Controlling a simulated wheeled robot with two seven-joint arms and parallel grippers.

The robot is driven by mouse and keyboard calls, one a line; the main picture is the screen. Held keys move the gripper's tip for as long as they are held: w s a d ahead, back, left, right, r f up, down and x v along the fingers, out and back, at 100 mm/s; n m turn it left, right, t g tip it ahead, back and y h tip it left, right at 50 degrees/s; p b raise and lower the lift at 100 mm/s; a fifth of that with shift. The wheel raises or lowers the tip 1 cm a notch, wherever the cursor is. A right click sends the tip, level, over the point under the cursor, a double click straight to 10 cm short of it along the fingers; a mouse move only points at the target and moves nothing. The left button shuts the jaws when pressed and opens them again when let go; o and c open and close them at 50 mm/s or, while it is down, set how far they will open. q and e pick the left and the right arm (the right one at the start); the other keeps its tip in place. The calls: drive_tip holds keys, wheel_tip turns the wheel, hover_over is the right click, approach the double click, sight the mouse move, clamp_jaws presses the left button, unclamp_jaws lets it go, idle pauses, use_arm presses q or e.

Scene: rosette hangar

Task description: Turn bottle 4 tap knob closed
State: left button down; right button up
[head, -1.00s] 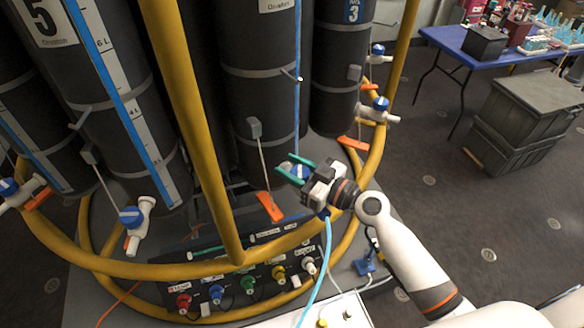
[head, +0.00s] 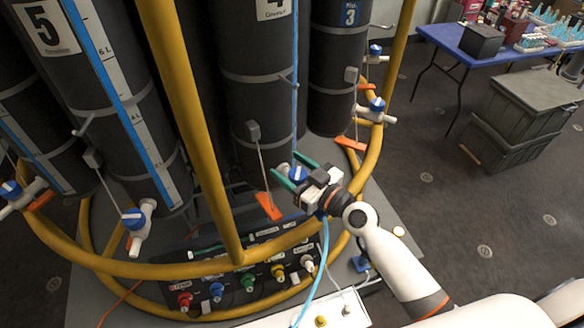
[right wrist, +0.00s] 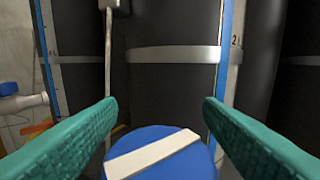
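Bottle 4 (head: 256,105) is a tall dark cylinder in the middle of the head view, with its number label partly cut off at the top. Its tap knob (head: 298,173) is blue and partly hidden by my right gripper (head: 285,165). In the right wrist view the blue knob (right wrist: 140,145) with a white bar across it sits low between the two green fingers. The white bar is slightly tilted. My right gripper is open, one finger on each side of the knob; I cannot tell whether either touches it. My left gripper is not in view.
Yellow rails (head: 195,120) curve around the bottles, one upright to the left of bottle 4. Bottle 5 (head: 100,70) and bottle 3 (head: 338,70) stand on either side. An orange-tipped part (head: 268,206) hangs below bottle 4. A valve panel (head: 240,285) lies below.

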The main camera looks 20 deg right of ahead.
drive_tip(key=shift+s+d+f, duration=0.1)
drive_tip(key=shift+s, duration=0.1)
drive_tip(key=b+v, duration=0.5)
drive_tip(key=v, duration=0.6)
drive_tip(key=shift+s+d, duration=0.15)
drive_tip(key=shift+s, duration=0.1)
